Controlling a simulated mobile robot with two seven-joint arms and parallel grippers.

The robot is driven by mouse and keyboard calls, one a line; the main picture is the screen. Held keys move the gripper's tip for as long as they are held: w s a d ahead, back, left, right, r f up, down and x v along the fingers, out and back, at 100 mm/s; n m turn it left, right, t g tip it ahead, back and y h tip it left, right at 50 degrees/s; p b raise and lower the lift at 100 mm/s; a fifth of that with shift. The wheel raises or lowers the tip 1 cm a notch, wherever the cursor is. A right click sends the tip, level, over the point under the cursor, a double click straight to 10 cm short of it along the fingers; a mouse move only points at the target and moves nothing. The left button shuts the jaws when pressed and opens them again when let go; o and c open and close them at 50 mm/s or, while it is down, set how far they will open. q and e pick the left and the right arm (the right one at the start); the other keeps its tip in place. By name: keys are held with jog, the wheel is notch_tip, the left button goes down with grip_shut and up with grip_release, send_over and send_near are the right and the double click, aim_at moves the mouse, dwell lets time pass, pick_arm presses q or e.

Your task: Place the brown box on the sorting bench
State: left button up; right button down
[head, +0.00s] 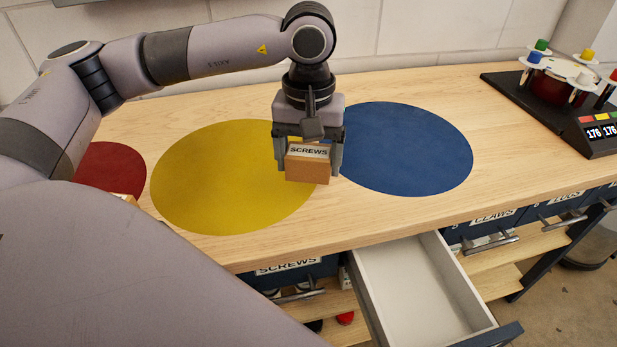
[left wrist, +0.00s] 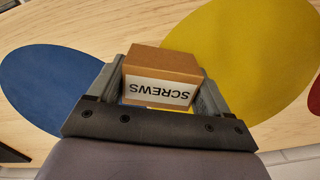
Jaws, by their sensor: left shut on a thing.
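The brown box (head: 307,170) with a white SCREWS label is between the fingers of my left gripper (head: 308,165). My left gripper is shut on it, one finger on each side. In the left wrist view the box (left wrist: 162,70) sits between the two fingers (left wrist: 160,95), its label upside down. The box is over the wooden sorting bench (head: 390,90), between the yellow circle (head: 215,180) and the blue circle (head: 420,150). I cannot tell whether its underside touches the bench. My right gripper is not in view.
An empty drawer (head: 425,295) stands open below the front edge. A closed SCREWS drawer (head: 285,275) and a CLAWS drawer (head: 492,225) flank it. A red circle (head: 105,165) lies at the left. A black device with coloured knobs (head: 560,95) stands at the right.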

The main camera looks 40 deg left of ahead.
aim_at(308, 195)
pick_arm(q)
notch_tip(308, 195, down, 5)
jog(key=shift+r, duration=0.1)
dwell(0.3)
jog(key=shift+f, duration=0.2)
jog(key=o, duration=1)
jog(key=shift+r, duration=0.15)
